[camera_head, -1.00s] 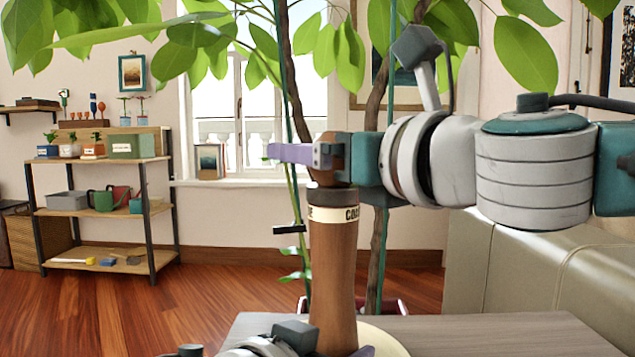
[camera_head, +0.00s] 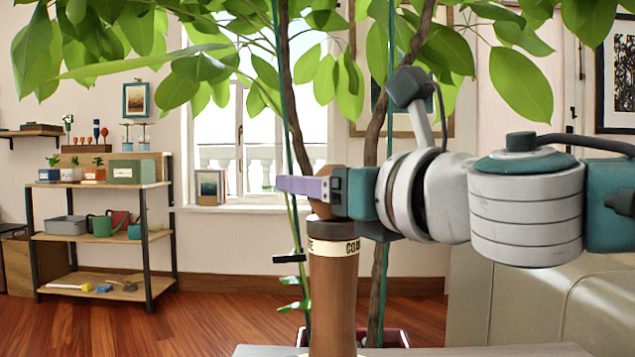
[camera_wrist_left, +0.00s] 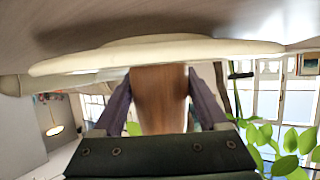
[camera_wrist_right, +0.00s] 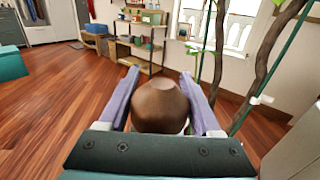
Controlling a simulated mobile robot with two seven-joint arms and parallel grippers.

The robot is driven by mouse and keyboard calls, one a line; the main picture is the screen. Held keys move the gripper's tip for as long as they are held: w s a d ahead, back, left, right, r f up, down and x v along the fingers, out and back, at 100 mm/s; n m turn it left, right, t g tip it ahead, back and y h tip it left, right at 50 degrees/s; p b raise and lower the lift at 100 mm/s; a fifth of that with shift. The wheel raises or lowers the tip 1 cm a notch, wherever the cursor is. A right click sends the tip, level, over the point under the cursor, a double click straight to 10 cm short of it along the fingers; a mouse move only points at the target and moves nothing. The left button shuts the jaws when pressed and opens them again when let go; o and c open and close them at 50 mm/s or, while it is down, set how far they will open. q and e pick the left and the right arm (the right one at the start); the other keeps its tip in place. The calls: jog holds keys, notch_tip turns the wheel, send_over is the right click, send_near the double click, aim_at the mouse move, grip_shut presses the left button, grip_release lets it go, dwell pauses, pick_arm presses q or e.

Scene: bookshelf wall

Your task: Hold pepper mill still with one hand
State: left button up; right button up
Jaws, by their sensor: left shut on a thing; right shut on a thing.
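The pepper mill (camera_head: 333,300) is a tall brown wooden mill with a cream lettered band near its top. It stands upright in the head view, its lower end cut off by the frame. My right gripper (camera_head: 318,190) comes in from the right, its purple fingers shut on the mill's rounded top. The right wrist view shows that brown top (camera_wrist_right: 160,105) between both fingers. In the left wrist view, my left gripper (camera_wrist_left: 160,88) is shut around the mill's lower body (camera_wrist_left: 160,100), near a cream round base (camera_wrist_left: 90,62). The left gripper is out of the head view.
A grey-brown table (camera_head: 500,351) shows at the bottom edge. A leafy plant (camera_head: 375,130) stands close behind the mill. A shelf unit (camera_head: 100,238) with pots and boxes is at the left wall. A pale sofa-like piece (camera_head: 540,305) is at right, behind my right arm.

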jog(key=shift+d, duration=0.1)
jog(key=shift+c, duration=0.8)
jog(key=shift+w+m+t+h, duration=0.1)
jog(key=shift+m+t+h, duration=0.2)
jog(key=shift+h, duration=0.1)
jog(key=shift+w+d+m+t+h, duration=0.1)
jog(key=shift+d+m+t+h, duration=0.3)
jog(key=shift+m+h, duration=1.75)
jog(key=shift+w+d+m+t+h, duration=0.1)
jog(key=shift+d+m+t+h, duration=0.3)
jog(key=shift+m+h, duration=1.7)
jog(key=shift+d+m+t+h, duration=0.4)
jog(key=shift+m+h, duration=0.45)
jog(key=shift+h, duration=2.5)
jog(key=shift+d+h, duration=0.15)
jog(key=shift+h, duration=0.15)
jog(key=o, duration=1.4)
